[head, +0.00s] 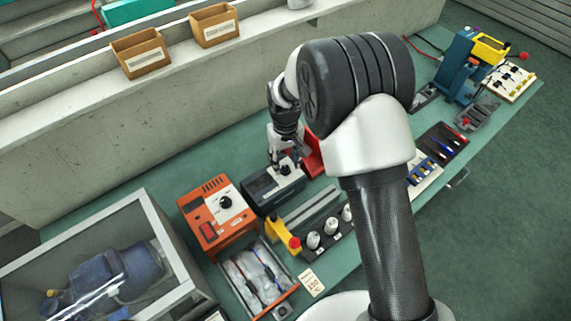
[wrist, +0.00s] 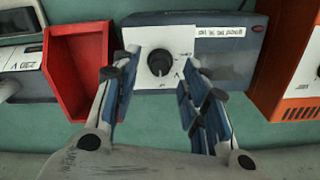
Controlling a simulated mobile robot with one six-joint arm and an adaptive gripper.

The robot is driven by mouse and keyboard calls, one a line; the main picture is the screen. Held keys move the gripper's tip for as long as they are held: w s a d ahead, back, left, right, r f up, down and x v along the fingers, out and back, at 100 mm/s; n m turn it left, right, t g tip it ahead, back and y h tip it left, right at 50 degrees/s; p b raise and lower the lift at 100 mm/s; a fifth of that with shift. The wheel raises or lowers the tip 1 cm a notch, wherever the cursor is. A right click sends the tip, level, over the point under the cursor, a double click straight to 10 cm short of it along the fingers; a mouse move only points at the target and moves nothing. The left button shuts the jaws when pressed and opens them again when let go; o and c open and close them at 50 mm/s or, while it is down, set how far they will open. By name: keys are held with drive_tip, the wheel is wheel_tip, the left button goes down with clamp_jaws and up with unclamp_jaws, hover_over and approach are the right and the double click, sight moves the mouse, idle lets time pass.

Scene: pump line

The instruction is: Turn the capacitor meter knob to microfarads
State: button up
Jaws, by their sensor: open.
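The capacitor meter (wrist: 205,30) is a dark blue-grey box with a white panel and a black round knob (wrist: 158,62). In the head view, the meter (head: 262,190) stands on the green bench beside an orange unit, partly behind my gripper. Small marks ring the knob, but they and the pointer's setting are too small to read surely. My gripper (wrist: 155,78) is open and empty, its blue-padded fingers spread on either side of the knob in the wrist view. It also shows above the meter in the head view (head: 286,163). I cannot tell whether a finger touches the knob.
A red open bin (wrist: 78,70) stands close on one side of the meter, and the orange unit (wrist: 280,60) on the other. In the head view, a tray of wires (head: 290,290), a yellow-ended fixture (head: 283,236) and white knobs (head: 313,240) lie in front. A concrete ledge (head: 60,150) runs behind.

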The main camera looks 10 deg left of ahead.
sight(286, 168)
wheel_tip(286, 168, up, 10)
drive_tip(key=shift+f, duration=0.2)
idle(0.5)
